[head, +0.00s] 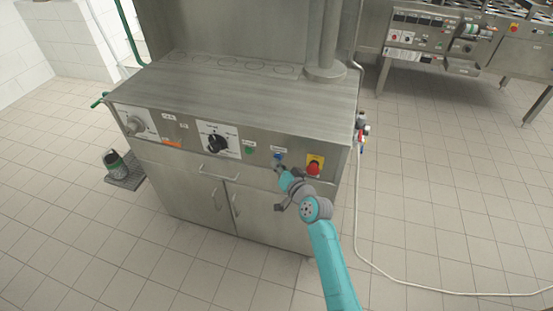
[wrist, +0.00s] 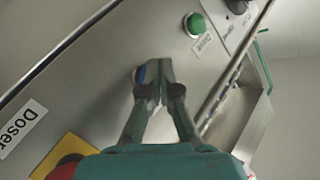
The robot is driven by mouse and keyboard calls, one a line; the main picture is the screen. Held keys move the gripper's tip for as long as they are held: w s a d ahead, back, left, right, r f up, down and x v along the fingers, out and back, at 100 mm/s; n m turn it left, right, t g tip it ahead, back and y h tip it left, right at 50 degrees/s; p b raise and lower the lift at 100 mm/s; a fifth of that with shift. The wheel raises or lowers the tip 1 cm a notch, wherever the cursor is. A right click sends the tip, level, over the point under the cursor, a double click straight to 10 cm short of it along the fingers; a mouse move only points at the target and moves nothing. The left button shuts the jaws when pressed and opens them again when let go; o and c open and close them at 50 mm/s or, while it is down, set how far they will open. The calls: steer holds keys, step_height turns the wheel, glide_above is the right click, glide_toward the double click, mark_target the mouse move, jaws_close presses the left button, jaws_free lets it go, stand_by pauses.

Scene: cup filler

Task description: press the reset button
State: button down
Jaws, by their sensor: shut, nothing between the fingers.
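A blue button (head: 278,155) sits on the front panel of a steel machine, between a green button and a red one. In the wrist view the blue button (wrist: 140,74) is partly hidden behind my fingertips. My gripper (head: 279,168) is shut and empty, with its tips at or just in front of the blue button; it also shows in the wrist view (wrist: 155,70). I cannot tell whether the tips touch the button. No label reading "reset" is legible.
A green button (head: 250,149) is left of the blue one. A red mushroom button (head: 315,166) on a yellow plate is to its right. A black rotary knob (head: 217,143) is further left.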

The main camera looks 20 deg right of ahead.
steer(key=shift+w+d, duration=0.15)
stand_by(0.4)
steer(key=shift+s+a, duration=0.45)
steer(key=shift+s, duration=0.1)
steer(key=s+a, duration=0.3)
steer(key=s, duration=0.2)
steer(key=shift+a, duration=0.25)
stand_by(0.3)
stand_by(0.7)
